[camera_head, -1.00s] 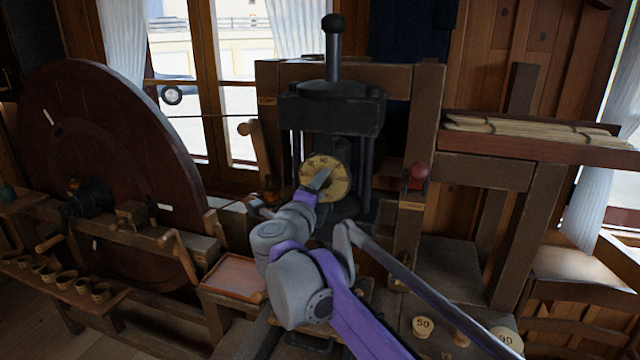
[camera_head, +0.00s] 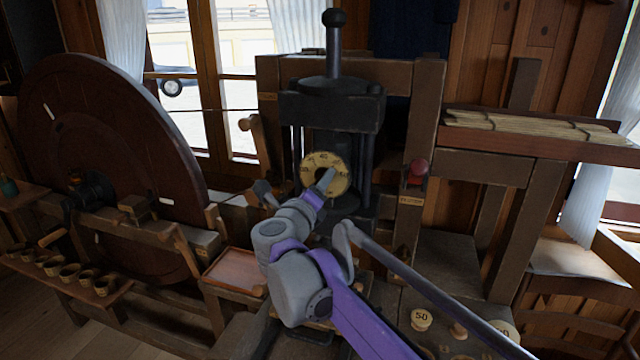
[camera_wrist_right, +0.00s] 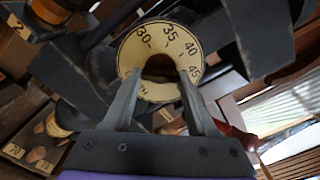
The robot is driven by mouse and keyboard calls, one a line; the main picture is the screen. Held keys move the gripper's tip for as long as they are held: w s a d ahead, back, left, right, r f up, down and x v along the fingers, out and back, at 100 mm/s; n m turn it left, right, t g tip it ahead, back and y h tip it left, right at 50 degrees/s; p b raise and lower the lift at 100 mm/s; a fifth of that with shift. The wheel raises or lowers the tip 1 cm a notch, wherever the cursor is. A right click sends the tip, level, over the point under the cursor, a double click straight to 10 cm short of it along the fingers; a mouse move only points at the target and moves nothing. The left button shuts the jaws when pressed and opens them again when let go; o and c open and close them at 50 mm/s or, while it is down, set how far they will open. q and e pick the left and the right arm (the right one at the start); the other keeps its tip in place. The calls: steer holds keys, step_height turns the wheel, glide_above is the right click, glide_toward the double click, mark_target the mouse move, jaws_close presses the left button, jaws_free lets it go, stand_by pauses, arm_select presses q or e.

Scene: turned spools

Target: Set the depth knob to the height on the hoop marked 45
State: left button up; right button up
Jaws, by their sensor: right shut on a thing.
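The depth knob sits at the centre of a cream hoop (camera_head: 342,183) on the front of the dark press; the hoop also shows in the right wrist view (camera_wrist_right: 131,54). In that view the marks 30, 35, 40 and 45 run round its top and right side, with 45 beside the right finger. My right gripper (camera_head: 328,178) has its fingers at the hoop's middle and is shut on the dark knob (camera_wrist_right: 160,68), which they largely cover. I cannot make out a pointer on the knob. My left gripper is not in view.
The black press (camera_head: 332,110) stands in a wooden frame, with a red ball (camera_head: 418,168) at right. A big dark wheel (camera_head: 110,130) and several small cups stand left. A reddish tray (camera_head: 237,270) lies beside my arm. A round 50 piece (camera_head: 421,319) stands front right.

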steer(key=o, duration=1.4)
steer(key=shift+c, duration=0.2)
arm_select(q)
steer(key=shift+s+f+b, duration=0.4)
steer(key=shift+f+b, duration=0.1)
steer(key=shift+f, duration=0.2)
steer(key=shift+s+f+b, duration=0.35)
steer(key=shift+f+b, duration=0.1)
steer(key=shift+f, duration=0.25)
arm_select(e)
steer(key=v, duration=1)
steer(key=shift+s, duration=0.4)
steer(key=shift+a+r, duration=0.1)
